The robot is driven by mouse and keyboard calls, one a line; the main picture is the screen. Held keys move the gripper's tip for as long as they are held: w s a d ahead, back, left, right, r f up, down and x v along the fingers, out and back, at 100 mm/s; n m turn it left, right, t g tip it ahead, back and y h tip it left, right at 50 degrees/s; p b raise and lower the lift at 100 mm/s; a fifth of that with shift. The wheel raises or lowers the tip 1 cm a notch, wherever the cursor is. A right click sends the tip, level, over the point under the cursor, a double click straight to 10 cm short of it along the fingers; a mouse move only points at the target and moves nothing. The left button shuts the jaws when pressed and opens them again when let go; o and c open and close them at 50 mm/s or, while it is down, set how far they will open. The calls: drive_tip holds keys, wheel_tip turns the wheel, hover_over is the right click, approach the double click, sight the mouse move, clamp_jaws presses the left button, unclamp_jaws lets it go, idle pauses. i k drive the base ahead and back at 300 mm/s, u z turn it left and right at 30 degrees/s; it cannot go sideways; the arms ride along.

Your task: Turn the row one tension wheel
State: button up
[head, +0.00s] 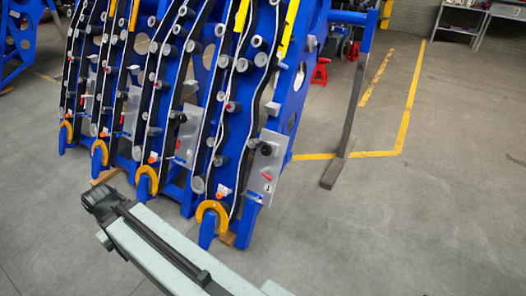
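The blue harvester chassis stands at centre left with several curved rows side by side. The nearest row on the right carries a grey plate (257,172) marked with a small "1". On this plate is a round black knob, which looks like the row one tension wheel (266,150). A small red part (266,177) sits below it. My pale arm reaches in from the bottom edge. Its dark end (100,197) is at the lower left, in front of the rows and well apart from the wheel. I cannot make out gripper fingers there.
Yellow hooked feet (212,212) stick out at the bottom of the rows, close to my arm. A dark slanted leg (346,125) stands on the floor right of the plate. The grey floor (420,220) at the right is open. Shelving (462,22) stands far back right.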

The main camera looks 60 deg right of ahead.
sight(266, 150)
drive_tip(key=i, duration=0.9)
drive_tip(key=u, duration=0.05)
